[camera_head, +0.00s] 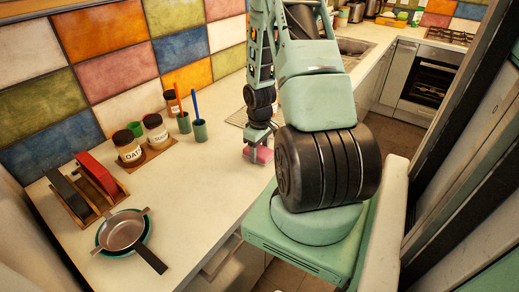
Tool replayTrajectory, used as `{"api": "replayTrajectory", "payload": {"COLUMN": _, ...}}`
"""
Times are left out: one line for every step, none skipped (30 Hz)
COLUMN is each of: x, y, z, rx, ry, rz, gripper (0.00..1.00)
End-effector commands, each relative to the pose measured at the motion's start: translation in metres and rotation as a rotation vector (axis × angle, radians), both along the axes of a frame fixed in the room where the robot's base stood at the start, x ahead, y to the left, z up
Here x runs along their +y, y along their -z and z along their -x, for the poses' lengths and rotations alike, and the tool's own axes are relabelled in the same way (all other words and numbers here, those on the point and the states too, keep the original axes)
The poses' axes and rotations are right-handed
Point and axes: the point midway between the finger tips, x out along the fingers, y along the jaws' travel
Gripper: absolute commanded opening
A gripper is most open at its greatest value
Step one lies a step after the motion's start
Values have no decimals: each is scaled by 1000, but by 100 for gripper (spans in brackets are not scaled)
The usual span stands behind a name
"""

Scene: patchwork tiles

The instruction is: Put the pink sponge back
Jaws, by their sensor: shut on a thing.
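The pink sponge (263,155) is at the right edge of the light counter. My gripper (257,150) is above it, pointing down, and is shut on it. The sponge is partly covered by the fingers. I cannot tell whether it touches the counter top or is held just above it. A flat, pale-edged item (236,117) lies on the counter behind my gripper, partly hidden by my arm.
Jars (128,146) on a brown board, green cups (200,131) with a red and a blue stick, a wooden rack (89,193) with upright slabs, and a pan (122,231) stand at the left. The counter (200,185) between is clear. A sink (353,46) is farther back.

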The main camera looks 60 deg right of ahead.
Motion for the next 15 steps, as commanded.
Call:
{"api": "replayTrajectory", "payload": {"x": 0, "y": 0, "z": 0, "rx": 0, "ry": 0, "rz": 0, "gripper": 25}}
{"api": "replayTrajectory", "payload": {"x": 0, "y": 0, "z": 0, "rx": 0, "ry": 0, "rz": 0, "gripper": 25}}
{"api": "replayTrajectory", "payload": {"x": 0, "y": 0, "z": 0, "rx": 0, "ry": 0, "rz": 0, "gripper": 25}}
{"api": "replayTrajectory", "payload": {"x": 0, "y": 0, "z": 0, "rx": 0, "ry": 0, "rz": 0, "gripper": 25}}
{"api": "replayTrajectory", "payload": {"x": 0, "y": 1, "z": 0, "rx": 0, "ry": 0, "rz": 0, "gripper": 25}}
{"api": "replayTrajectory", "payload": {"x": 0, "y": 2, "z": 0, "rx": 0, "ry": 0, "rz": 0, "gripper": 25}}
{"api": "replayTrajectory", "payload": {"x": 0, "y": 3, "z": 0, "rx": 0, "ry": 0, "rz": 0, "gripper": 25}}
{"api": "replayTrajectory", "payload": {"x": 0, "y": 4, "z": 0, "rx": 0, "ry": 0, "rz": 0, "gripper": 25}}
{"api": "replayTrajectory", "payload": {"x": 0, "y": 3, "z": 0, "rx": 0, "ry": 0, "rz": 0, "gripper": 65}}
{"api": "replayTrajectory", "payload": {"x": 0, "y": 3, "z": 0, "rx": 0, "ry": 0, "rz": 0, "gripper": 73}}
{"api": "replayTrajectory", "payload": {"x": 0, "y": 3, "z": 0, "rx": 0, "ry": 0, "rz": 0, "gripper": 75}}
{"api": "replayTrajectory", "payload": {"x": 0, "y": 3, "z": 0, "rx": 0, "ry": 0, "rz": 0, "gripper": 75}}
{"api": "replayTrajectory", "payload": {"x": 0, "y": 3, "z": 0, "rx": 0, "ry": 0, "rz": 0, "gripper": 75}}
{"api": "replayTrajectory", "payload": {"x": 0, "y": 3, "z": 0, "rx": 0, "ry": 0, "rz": 0, "gripper": 75}}
{"api": "replayTrajectory", "payload": {"x": 0, "y": 3, "z": 0, "rx": 0, "ry": 0, "rz": 0, "gripper": 75}}
